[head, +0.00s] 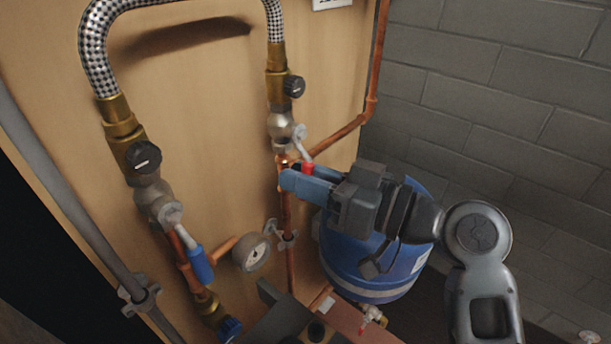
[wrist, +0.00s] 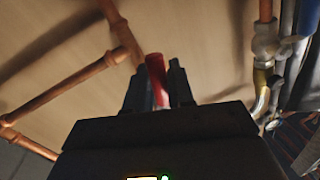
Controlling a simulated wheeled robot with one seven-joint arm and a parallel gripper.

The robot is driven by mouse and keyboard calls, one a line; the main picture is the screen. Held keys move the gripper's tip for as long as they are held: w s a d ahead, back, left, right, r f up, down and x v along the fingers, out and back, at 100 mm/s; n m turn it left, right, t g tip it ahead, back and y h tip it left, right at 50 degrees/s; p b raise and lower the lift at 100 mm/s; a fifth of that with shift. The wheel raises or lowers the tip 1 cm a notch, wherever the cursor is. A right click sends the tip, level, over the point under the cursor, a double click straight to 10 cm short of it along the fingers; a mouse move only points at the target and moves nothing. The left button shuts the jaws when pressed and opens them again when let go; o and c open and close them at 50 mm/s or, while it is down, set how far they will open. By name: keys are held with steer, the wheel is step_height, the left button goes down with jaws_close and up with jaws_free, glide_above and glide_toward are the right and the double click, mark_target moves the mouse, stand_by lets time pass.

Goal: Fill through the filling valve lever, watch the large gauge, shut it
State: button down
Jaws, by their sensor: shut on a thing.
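A valve lever with a red grip (head: 308,168) hangs from the right-hand valve (head: 282,124), angled down and to the right. My gripper (head: 292,180) is shut on the red grip, which also shows between the dark fingers in the wrist view (wrist: 155,72). The fingers hide part of the grip. A round gauge (head: 252,253) sits on a copper stub low on the board; its face is seen at a slant and too small to read. A second lever with a blue grip (head: 201,264) hangs from the left valve (head: 156,200).
A braided hose (head: 94,50) arches between the two valves, each with a black knob. A blue tank (head: 350,264) stands below my gripper. Copper pipe (head: 345,132) runs up to the right, in front of a grey block wall (head: 480,110). A grey pipe (head: 50,165) is at the left.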

stand_by(0.4)
steer(key=s+a+r+m+t+p, duration=0.2)
steer(key=r+m+p, duration=0.3)
steer(key=m, duration=1.1)
steer(key=shift+s+a+r+m+t+p, duration=0.35)
steer(key=shift+s+t+p, duration=0.45)
steer(key=shift+p, duration=0.6)
steer(key=shift+w+m, duration=0.15)
steer(key=shift+m, duration=0.1)
steer(key=c, duration=1.1)
jaws_free()
steer(key=b+v, duration=0.2)
steer(key=v, duration=0.6)
